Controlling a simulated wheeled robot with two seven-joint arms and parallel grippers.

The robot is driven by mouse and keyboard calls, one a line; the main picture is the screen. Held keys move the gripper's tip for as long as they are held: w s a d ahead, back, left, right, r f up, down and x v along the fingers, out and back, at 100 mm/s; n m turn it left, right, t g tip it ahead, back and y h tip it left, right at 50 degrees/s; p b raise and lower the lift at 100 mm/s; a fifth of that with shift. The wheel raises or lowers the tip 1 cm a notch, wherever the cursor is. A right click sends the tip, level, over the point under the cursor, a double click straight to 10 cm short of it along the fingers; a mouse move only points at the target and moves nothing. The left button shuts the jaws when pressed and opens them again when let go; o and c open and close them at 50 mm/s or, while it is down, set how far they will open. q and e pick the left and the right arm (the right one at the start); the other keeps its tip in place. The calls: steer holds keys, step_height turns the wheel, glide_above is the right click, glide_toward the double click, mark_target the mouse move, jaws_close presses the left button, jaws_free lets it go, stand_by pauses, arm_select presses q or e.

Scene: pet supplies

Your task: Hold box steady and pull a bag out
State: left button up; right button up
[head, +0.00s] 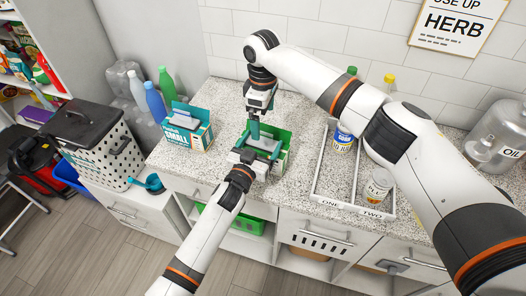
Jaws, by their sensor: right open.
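A green box (284,137) stands open on the speckled counter, with a grey bag or flap (262,143) showing at its top. My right gripper (257,122) points down from above at the box's back left part, its jaws open; a teal piece shows just below it. My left gripper (246,165) reaches the front of the box from below. Its fingers are largely hidden, so I cannot tell if they grip the wall. A second, teal and white box marked SMALL (187,130) stands open to the left.
A white divided tray (347,205) with bottles and a jar lies to the right. Several bottles (155,102) stand at the left back. A white perforated basket (104,147) is farther left. The tiled wall closes the back. Counter between the two boxes is clear.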

mark_target(262, 132)
arm_select(q)
steer(key=c, duration=0.6)
steer(key=shift+c, duration=0.3)
arm_select(e)
steer(key=c, duration=0.5)
steer(key=shift+s+r+n, duration=0.1)
steer(key=shift+n, duration=0.4)
steer(key=shift+c, duration=1.3)
step_height(262, 132, up, 5)
steer(key=s+n+t, duration=0.1)
steer(key=s+n, duration=0.1)
steer(key=n, duration=1.4)
steer(key=shift+t+h, duration=0.3)
steer(key=shift+h, duration=0.1)
steer(key=f, duration=0.4)
steer(key=w+f, duration=0.1)
steer(key=f, duration=0.3)
steer(key=w+f, duration=0.1)
steer(key=f, duration=0.3)
